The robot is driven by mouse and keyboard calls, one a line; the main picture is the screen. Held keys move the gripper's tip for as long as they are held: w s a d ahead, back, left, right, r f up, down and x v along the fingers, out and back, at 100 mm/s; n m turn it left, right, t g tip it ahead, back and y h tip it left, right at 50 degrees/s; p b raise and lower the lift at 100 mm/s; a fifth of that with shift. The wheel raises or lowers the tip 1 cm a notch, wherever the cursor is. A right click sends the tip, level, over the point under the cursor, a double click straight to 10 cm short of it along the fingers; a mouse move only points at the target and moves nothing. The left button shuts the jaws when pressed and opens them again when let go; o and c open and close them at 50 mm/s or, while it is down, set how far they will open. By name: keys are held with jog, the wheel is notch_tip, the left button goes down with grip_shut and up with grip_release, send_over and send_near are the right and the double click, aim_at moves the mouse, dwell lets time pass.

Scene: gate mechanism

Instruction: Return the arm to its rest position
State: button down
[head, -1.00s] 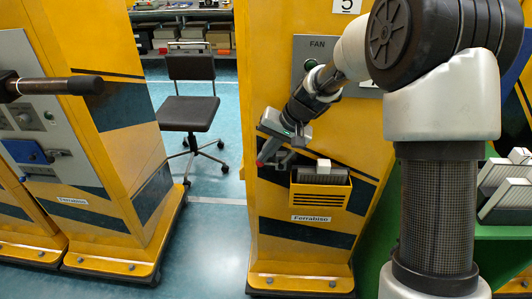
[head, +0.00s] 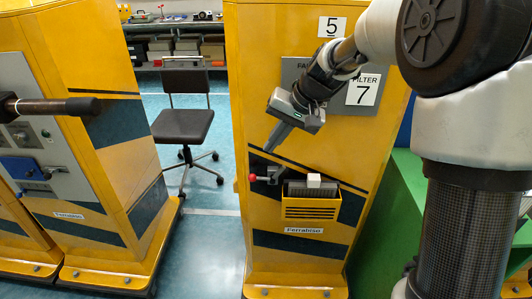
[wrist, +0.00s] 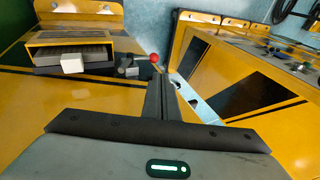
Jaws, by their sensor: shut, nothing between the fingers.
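My gripper (head: 275,142) is at the end of my arm, in front of the yellow cabinet (head: 290,262) marked 5. Its fingers point down and to the left, shut and empty. They are above a small lever with a red knob (head: 252,178), and a gap shows between them in the head view. In the wrist view my gripper's fingers (wrist: 160,84) show as a dark bar, with the red knob (wrist: 154,58) just past their tip. A filter box (head: 311,209) with a white block (head: 314,180) on top sits right of the lever.
A left yellow cabinet (head: 110,180) has a dark handle bar (head: 55,106) sticking out towards the aisle. A black chair (head: 183,125) stands on the blue floor between the cabinets. A green block (head: 385,225) is right of cabinet 5. A FILTER 7 sign (head: 363,90) is behind my wrist.

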jog(key=shift+v, duration=0.8)
jog(key=s+d+r+t+h+p, duration=0.1)
jog(key=s+d+r+p, duration=0.2)
jog(key=s, duration=0.6)
jog(key=s+d+r+t+h+p, duration=0.1)
jog(key=s+d+r+h+p, duration=0.1)
jog(key=s+d+r+p, duration=0.2)
jog(key=s+d+r+t+h+p, duration=0.1)
jog(key=s+d+r+h+p, duration=0.1)
jog(key=s+d+r+p, duration=0.2)
jog(key=s+d+r, duration=0.1)
jog(key=s+r, duration=0.2)
jog(key=s, duration=0.2)
jog(key=s+d+r, duration=0.2)
jog(key=s+r, duration=0.1)
jog(key=s, duration=0.2)
jog(key=shift+d+r+n, duration=0.25)
jog(key=shift+d+n, duration=0.05)
jog(key=shift+s, duration=0.15)
